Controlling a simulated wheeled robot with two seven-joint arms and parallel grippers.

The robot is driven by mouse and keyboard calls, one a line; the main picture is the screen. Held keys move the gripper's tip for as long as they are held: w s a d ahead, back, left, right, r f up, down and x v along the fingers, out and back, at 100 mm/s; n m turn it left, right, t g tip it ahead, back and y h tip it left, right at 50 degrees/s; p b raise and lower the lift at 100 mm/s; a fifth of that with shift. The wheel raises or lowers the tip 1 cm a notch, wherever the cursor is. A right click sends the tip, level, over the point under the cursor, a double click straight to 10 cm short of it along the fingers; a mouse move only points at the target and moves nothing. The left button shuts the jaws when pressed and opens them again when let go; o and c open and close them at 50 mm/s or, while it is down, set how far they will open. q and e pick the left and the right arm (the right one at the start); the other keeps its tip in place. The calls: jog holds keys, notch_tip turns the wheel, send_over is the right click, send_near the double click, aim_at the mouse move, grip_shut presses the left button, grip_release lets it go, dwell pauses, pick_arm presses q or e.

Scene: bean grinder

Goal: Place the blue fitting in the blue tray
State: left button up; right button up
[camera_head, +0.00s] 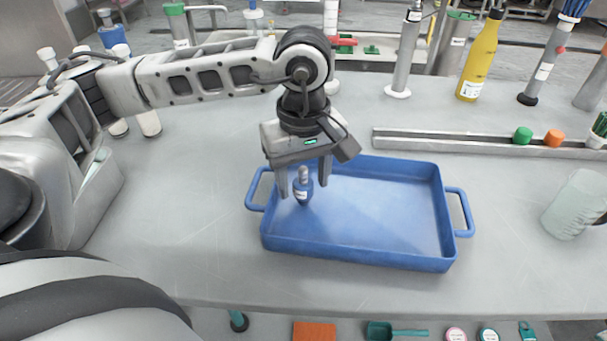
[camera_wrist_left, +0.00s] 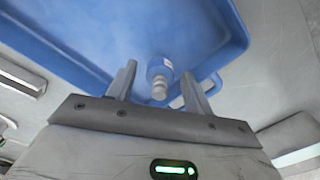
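The blue fitting (camera_head: 303,190), a small blue piece with a pale grey neck, is upright inside the left part of the blue tray (camera_head: 395,255). I cannot tell whether its lower end touches the tray floor. My left gripper (camera_head: 304,187) is over the tray, pointing down, with its fingers apart on both sides of the fitting. In the left wrist view the fitting (camera_wrist_left: 160,76) shows between the open fingers (camera_wrist_left: 158,85), with a gap on each side. The tray (camera_wrist_left: 95,40) also shows there. My right gripper is not in view.
A grey rail (camera_head: 450,142) runs behind the tray, with a green cap (camera_head: 523,136) and an orange cap (camera_head: 554,138). A yellow bottle (camera_head: 481,58) stands behind it. The bench front is clear.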

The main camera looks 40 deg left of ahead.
pick_arm(q)
jog(key=shift+r, duration=0.5)
notch_tip(320, 180, up, 11)
jog(key=shift+r+p, duration=0.2)
jog(key=shift+p, duration=0.2)
